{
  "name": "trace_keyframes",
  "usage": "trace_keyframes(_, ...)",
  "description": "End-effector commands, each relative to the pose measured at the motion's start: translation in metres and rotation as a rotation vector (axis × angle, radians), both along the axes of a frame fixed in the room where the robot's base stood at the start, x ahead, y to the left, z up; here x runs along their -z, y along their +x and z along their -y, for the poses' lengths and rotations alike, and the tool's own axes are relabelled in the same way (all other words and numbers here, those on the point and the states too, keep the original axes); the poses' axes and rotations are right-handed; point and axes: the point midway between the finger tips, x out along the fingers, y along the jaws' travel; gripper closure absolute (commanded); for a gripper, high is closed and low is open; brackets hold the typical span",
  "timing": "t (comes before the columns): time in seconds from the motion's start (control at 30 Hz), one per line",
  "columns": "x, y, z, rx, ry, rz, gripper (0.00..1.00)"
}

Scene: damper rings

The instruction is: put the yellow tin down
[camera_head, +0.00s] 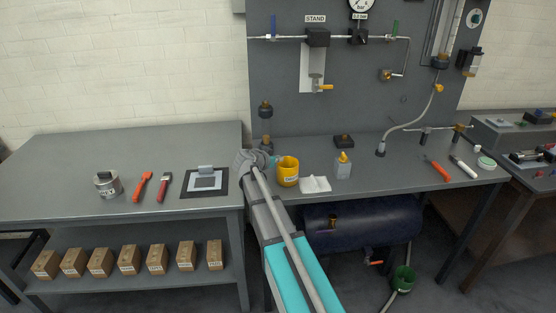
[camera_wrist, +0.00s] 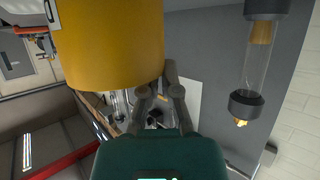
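The yellow tin (camera_head: 288,176) is upright, with a pale label on its front, at the left part of the right-hand bench. My gripper (camera_head: 273,160) is at the tin's upper left side. In the wrist view the tin (camera_wrist: 110,45) is large at the upper left, and my gripper's fingers (camera_wrist: 160,84) are close together at its edge, one partly hidden by it. They look shut on the tin's wall. I cannot tell whether its base touches the bench top (camera_head: 376,181) or is just above it.
A white cloth (camera_head: 316,184) lies just right of the tin, with a yellow-capped bottle (camera_head: 343,167) beyond. A glass-bodied fitting (camera_head: 266,124) stands behind my gripper. On the left bench lie a dark mat (camera_head: 190,193), two red-handled tools and a metal can (camera_head: 107,185).

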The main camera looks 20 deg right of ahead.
Motion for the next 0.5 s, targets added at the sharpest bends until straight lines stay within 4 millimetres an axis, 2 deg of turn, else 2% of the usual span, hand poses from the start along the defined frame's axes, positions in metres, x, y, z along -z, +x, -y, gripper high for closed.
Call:
trace_keyframes(0.4,0.0047,0.0003,-0.0004,-0.001,-0.001,0.000,1.00)
trace_keyframes(0.5,0.0040,0.0003,-0.0004,-0.001,0.000,0.000,0.80)
